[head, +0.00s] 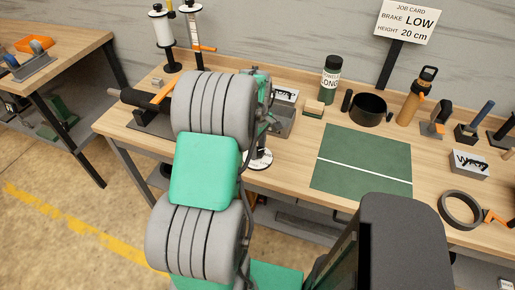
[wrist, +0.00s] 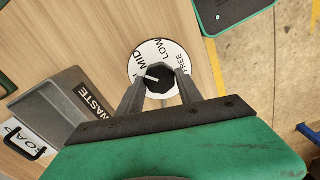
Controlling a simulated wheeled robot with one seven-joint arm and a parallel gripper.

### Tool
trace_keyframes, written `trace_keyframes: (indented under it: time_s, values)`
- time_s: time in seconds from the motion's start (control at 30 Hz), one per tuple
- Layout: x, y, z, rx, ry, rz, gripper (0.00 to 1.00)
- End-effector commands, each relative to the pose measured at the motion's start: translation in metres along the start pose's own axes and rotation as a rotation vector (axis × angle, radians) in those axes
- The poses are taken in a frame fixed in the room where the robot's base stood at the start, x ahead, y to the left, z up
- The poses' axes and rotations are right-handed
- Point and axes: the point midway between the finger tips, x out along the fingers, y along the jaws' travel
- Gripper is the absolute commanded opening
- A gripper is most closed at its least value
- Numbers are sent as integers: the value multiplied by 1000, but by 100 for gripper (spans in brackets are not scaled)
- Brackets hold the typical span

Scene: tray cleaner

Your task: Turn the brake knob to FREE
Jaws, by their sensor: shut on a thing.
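The black brake knob (wrist: 153,82) sits at the middle of a round white dial (wrist: 144,52) in the wrist view. MID, LOW and FREE are readable on the dial, with part of another word at its left edge. The knob's white pointer mark points left, near MID and that partly hidden word. My gripper (wrist: 160,80) is shut on the knob, one finger on each side. In the head view, the dial (head: 262,160) shows only in part behind my arm, and the gripper tips are hidden. A job card (head: 406,20) reads BRAKE LOW, HEIGHT 20 cm.
A grey WASTE bin (wrist: 62,92) stands left of the dial in the wrist view. On the bench are a green mat (head: 350,178), a black bowl (head: 369,108), an orange bottle (head: 417,98) and a spool stand (head: 160,30). The bench edge lies close to the dial.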

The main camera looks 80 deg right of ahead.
Motion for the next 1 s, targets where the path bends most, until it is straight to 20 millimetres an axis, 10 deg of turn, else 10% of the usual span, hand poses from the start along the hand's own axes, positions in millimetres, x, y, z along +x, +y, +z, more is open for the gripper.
trace_keyframes:
  time_s: [1.0]
  values:
    - [0,2,1,962,2,2,2]
